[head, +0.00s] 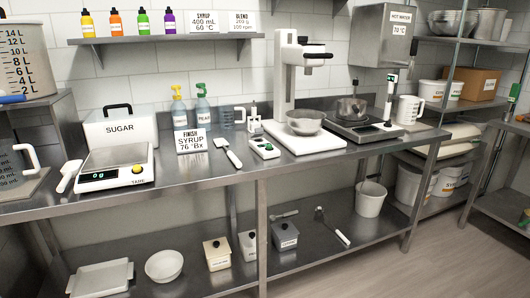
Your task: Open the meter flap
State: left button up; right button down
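A small white meter (265,147) with a green panel and a dark round part on top sits on the steel counter, just left of the mixer's base. It is small in the head view, and I cannot tell whether its flap is open or shut. A white spatula (228,152) lies to its left. Neither of my grippers is in view.
The steel counter (200,185) has free room in front of the meter. The mixer (290,80) with its metal bowl (304,122) stands close on the right. The syrup sign (191,141) and scale (115,170) stand left. A hot plate (365,130) holds a pot (351,108).

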aim_at(259, 131)
jog(key=u, duration=0.95)
jog(key=i, duration=1.35)
jog(key=z, duration=0.25)
